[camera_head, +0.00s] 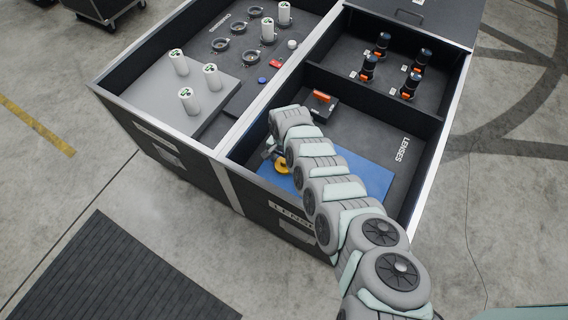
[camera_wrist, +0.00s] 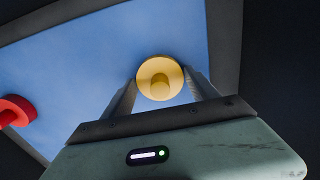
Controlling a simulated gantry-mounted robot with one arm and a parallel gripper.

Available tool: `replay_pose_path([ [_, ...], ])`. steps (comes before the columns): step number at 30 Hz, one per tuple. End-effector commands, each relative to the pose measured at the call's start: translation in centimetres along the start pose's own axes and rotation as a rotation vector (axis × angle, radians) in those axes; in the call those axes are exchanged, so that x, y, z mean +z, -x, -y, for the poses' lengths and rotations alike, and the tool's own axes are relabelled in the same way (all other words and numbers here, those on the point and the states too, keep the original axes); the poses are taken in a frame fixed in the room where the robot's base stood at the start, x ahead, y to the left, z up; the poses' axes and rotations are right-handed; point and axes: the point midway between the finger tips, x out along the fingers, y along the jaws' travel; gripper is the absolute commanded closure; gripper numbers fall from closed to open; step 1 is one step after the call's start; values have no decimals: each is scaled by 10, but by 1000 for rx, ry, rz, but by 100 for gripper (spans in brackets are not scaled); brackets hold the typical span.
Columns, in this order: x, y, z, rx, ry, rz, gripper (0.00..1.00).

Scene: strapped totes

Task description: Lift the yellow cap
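The yellow cap (camera_head: 282,168) is at the left end of the blue mat in the lenses compartment, partly hidden by my arm. In the wrist view the round yellow cap (camera_wrist: 160,78), with a small knob at its middle, lies between my fingertips. My gripper (camera_wrist: 160,87) is open, with one finger on each side of the cap. The gaps at the cap's edges are very small, and I cannot tell whether the fingers touch it. In the head view my gripper (camera_head: 271,152) is low over the mat and mostly hidden by my wrist.
A red round piece (camera_wrist: 15,112) is at the wrist view's left edge. The blue mat (camera_head: 362,174) is bare on its right. Compartment walls (camera_head: 430,175) surround it. Behind stands a dark box with an orange handle (camera_head: 321,96); several black lenses (camera_head: 368,68) stand farther back.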

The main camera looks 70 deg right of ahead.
Motion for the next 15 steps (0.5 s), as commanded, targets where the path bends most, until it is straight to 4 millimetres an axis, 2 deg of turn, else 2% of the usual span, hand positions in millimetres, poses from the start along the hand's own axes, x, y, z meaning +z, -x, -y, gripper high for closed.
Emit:
replay_pose_path([
  [2, 0, 0, 0, 0, 0, 0, 42],
  [12, 0, 0, 0, 0, 0, 0, 70],
  [15, 0, 0, 0, 0, 0, 0, 71],
])
